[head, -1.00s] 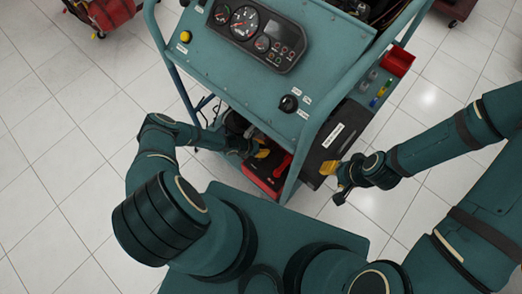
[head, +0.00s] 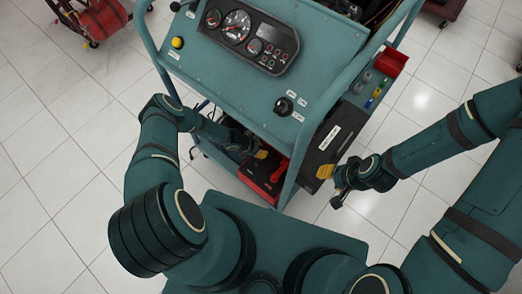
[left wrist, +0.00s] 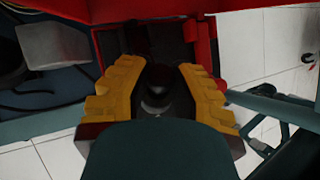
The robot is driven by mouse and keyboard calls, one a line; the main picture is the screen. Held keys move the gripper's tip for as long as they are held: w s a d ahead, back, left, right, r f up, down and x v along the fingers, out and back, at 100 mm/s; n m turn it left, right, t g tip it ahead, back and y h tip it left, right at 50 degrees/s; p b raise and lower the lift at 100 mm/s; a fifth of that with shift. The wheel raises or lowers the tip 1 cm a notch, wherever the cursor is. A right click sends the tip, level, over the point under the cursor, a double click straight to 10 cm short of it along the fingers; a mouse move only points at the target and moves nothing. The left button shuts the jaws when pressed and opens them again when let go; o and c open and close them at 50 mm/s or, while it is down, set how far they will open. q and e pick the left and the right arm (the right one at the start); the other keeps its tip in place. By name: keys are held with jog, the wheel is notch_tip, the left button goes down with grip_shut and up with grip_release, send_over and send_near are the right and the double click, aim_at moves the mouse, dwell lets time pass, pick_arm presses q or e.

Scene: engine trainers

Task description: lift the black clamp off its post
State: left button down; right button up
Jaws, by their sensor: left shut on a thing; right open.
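In the head view, my left gripper (head: 261,154) reaches under the trainer's sloped panel, over the red and black battery (head: 259,186). In the left wrist view, its yellow fingers (left wrist: 157,92) stand on both sides of a dark round thing, which I take to be the black clamp (left wrist: 156,97) on its post. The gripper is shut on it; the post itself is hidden. A red clamp (head: 281,170) sits on the battery to the right of my left gripper. My right gripper (head: 325,172) is open beside the trainer's dark side box.
The teal engine trainer (head: 235,82) has frame tubes close to both grippers. A dark labelled box (head: 321,153) stands right of the battery. A red bin (head: 390,62) sits on the side shelf.

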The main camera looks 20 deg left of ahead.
pick_arm(q)
jog(key=c, duration=0.8)
grip_release()
jog(key=shift+d, duration=0.1)
jog(key=v, duration=1.2)
